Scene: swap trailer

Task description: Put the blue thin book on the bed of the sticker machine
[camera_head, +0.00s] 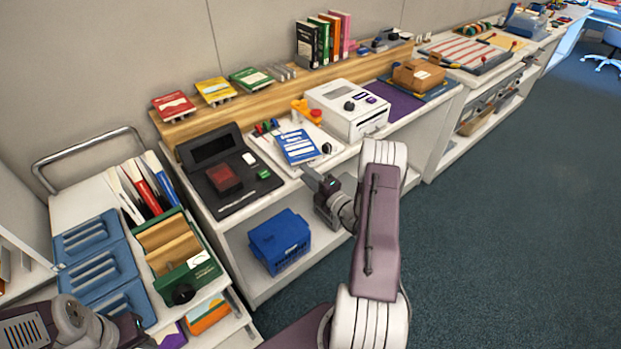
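A thin blue book (298,147) with a white panel on its cover lies on a white board or tray (268,150) on the counter. A black machine with a dark red block (222,178) stands just left of it, and a white boxy machine (346,108) stands behind it to the right. I cannot tell for sure which is the sticker machine. My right gripper (312,174) is at the book's near edge, its tips close to the book. Whether it touches or grips the book is unclear. My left arm shows at the bottom left; its gripper is out of frame.
Colored markers and an orange-yellow tool (305,111) lie behind the book. A wooden ledge (285,88) with books runs along the wall. A blue crate (279,240) sits on the shelf below. A cart with blue trays (100,262) and a green box stands left. The floor right is clear.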

